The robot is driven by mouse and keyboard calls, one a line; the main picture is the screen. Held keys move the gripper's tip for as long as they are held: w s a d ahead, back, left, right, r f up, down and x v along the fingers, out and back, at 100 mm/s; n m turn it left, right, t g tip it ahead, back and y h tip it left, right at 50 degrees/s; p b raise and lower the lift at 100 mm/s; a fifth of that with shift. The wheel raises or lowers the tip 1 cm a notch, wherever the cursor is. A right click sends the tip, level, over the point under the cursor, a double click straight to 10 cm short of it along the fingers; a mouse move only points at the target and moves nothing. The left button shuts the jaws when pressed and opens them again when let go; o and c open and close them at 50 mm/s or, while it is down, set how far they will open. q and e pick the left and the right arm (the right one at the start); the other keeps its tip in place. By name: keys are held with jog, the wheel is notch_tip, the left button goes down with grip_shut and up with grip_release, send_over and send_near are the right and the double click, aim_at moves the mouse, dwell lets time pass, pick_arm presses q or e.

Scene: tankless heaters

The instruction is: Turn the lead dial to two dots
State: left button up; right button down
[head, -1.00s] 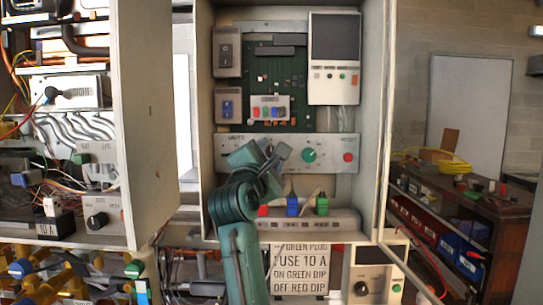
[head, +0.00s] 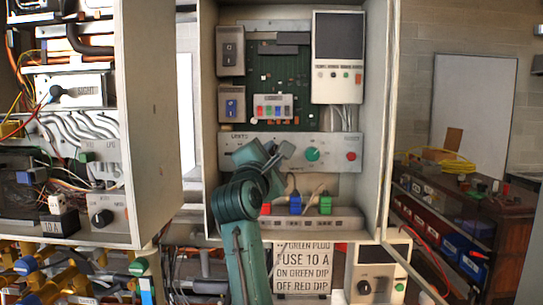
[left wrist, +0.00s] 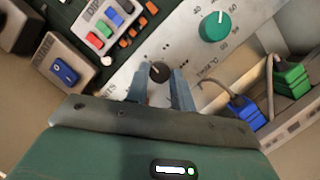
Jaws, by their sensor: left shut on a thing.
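The small black dial (left wrist: 159,72) sits on the light metal panel in the left wrist view, with small dot marks around it. My left gripper (left wrist: 161,86) is shut on this dial, one finger on each side. In the head view my left gripper (head: 284,150) is at the panel (head: 337,143), left of the green dial. It hides the black dial there. The green dial (head: 312,154), which also shows in the left wrist view (left wrist: 214,26), has numbers around it and is apart from the gripper. My right gripper is not in view.
A red button (head: 351,156) is right of the green dial. Red, blue (head: 295,205) and green (head: 325,205) plugs with cables stand just below the panel. Cabinet side walls (head: 375,120) flank the arm. A sign (head: 302,267) hangs below.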

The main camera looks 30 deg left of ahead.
pick_arm(q)
jog(key=shift+m, duration=0.3)
jog(key=m, duration=0.1)
jog(key=m+h, duration=0.1)
jog(key=m, duration=0.1)
jog(key=m+g, duration=0.1)
jog(key=m, duration=0.1)
jog(key=shift+s+a+r+h, duration=0.1)
jog(key=shift+r+h, duration=0.15)
jog(key=shift+h, duration=0.15)
jog(key=m+g, duration=0.1)
jog(key=m, duration=0.2)
jog(key=m+g, duration=0.1)
jog(key=m, duration=0.2)
jog(key=shift+r, duration=0.15)
jog(key=o, duration=1)
jog(key=b+v, duration=0.2)
jog(key=v, duration=1.1)
jog(key=shift+r+b, duration=0.15)
jog(key=shift+b, duration=0.25)
